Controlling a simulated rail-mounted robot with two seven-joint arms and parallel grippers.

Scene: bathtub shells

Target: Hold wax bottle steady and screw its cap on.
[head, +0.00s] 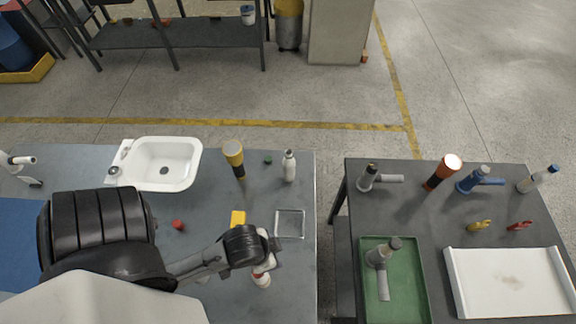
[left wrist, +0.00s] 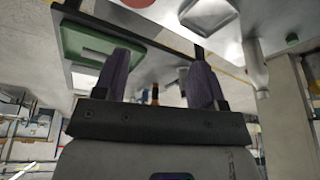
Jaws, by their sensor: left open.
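A pale grey-white bottle (head: 289,167) stands upright at the right back of the left table; it also shows in the left wrist view (left wrist: 255,68). A small green cap (head: 267,160) lies left of it, and also shows in the left wrist view (left wrist: 292,39). A second white bottle with red parts (head: 261,279) is partly hidden by my left gripper (head: 270,252). A red cap (head: 178,224) lies farther left. I cannot tell which bottle holds the wax. My left gripper is open, with nothing visible between its fingers in the wrist view. My right gripper is not in view.
Across a gap, the right table carries tools, a green tray (head: 416,290) and a white panel (head: 510,280).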

